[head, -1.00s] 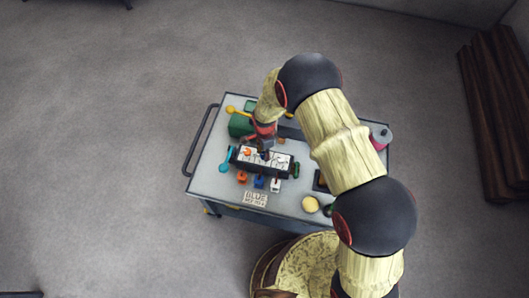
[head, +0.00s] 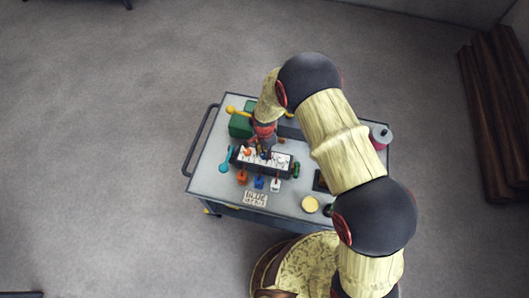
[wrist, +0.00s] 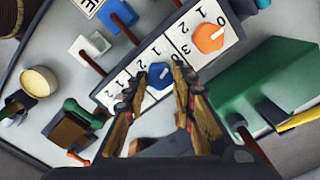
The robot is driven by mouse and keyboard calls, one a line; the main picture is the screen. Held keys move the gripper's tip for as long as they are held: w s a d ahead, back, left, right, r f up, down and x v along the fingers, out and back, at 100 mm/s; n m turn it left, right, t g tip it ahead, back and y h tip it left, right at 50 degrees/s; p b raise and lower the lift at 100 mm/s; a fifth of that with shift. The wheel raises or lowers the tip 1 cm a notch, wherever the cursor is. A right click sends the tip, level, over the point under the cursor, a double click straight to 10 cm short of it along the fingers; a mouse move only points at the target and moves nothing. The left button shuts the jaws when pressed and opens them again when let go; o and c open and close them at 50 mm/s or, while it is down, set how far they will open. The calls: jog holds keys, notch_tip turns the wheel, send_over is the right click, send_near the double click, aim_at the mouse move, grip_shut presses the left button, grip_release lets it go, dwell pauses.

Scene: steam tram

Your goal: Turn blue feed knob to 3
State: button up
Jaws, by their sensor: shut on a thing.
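The blue knob (wrist: 160,75) sits on a white panel (wrist: 205,60) with printed numbers, between my gripper's fingertips in the wrist view. My gripper (wrist: 158,79) is shut on it from either side. A pale mark shows on the knob's top, but I cannot tell which number it points at. The digits 2 and 3 show near the knob, partly covered by the fingers. In the head view my gripper (head: 266,153) is down over the panel (head: 281,162), and the blue knob is hidden or too small to make out.
An orange knob (wrist: 208,38) is beside the blue one. A green box (wrist: 265,90) stands close to the gripper. Orange (head: 242,176), blue (head: 259,182) and white (head: 275,185) blocks stand before the panel. A cream round pot (head: 310,204) and a sign (head: 256,199) are on the cart.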

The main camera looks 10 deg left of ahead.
jog(key=n, duration=0.4)
jog(key=shift+w+n, duration=0.1)
jog(key=shift+n, duration=0.2)
jog(key=n, duration=0.3)
jog(key=shift+a+n, duration=0.1)
jog(key=shift+n, duration=0.2)
jog(key=n, duration=0.4)
jog(key=shift+n, duration=0.3)
jog(key=n, duration=0.3)
jog(key=shift+n, duration=0.3)
jog(key=n, duration=0.4)
jog(key=shift+a, duration=0.1)
jog(key=n, duration=0.8)
jog(key=shift+n, duration=2.1)
